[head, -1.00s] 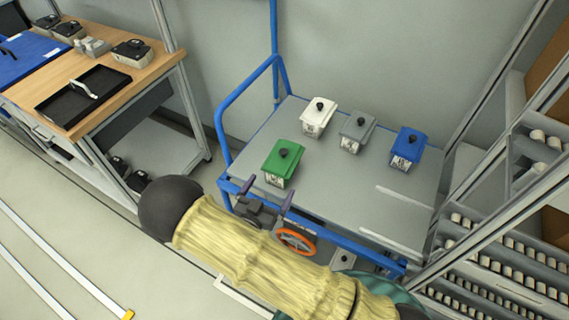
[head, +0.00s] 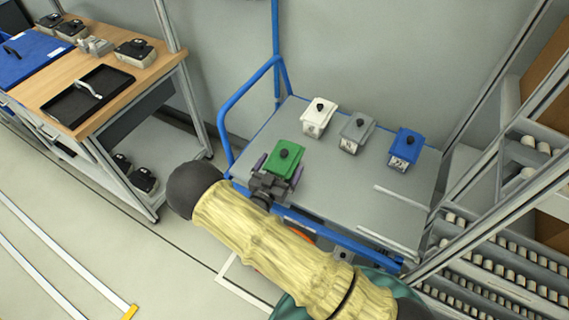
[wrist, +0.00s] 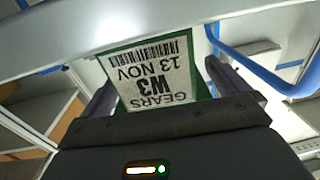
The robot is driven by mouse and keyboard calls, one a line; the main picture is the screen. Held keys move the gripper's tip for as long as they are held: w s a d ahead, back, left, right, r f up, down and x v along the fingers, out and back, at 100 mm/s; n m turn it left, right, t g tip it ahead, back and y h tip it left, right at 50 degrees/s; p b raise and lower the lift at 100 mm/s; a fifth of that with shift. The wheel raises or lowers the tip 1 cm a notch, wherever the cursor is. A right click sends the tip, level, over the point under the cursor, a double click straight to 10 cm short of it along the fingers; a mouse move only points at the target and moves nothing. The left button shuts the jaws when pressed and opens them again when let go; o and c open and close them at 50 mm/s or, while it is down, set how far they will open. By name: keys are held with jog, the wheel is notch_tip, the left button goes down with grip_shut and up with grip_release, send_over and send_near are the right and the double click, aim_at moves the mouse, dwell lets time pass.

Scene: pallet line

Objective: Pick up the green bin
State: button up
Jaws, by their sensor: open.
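The green bin (head: 285,158) with a black knob on its lid stands on the grey top of the blue-framed cart, at the front left. In the wrist view the green bin's labelled face (wrist: 155,80), reading GEARS W3 13 NOV, is directly ahead. My gripper (head: 277,171) is open, with its two purple-grey fingers on either side of the bin's lower part. I cannot tell whether the fingers touch it. The bin's near lower part is hidden in the head view by my gripper.
A white bin (head: 318,118), a grey bin (head: 354,134) and a blue bin (head: 405,150) stand behind and right on the cart (head: 345,195). The cart's blue handle rail (head: 228,105) rises at left. A wooden workbench (head: 120,90) is at left, a parts rack (head: 490,255) at right.

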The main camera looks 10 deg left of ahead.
jog(key=shift+x, duration=0.95)
jog(key=c, duration=1.3)
jog(key=shift+r, duration=0.1)
jog(key=shift+r+b, duration=0.8)
jog(key=shift+r, duration=4.15)
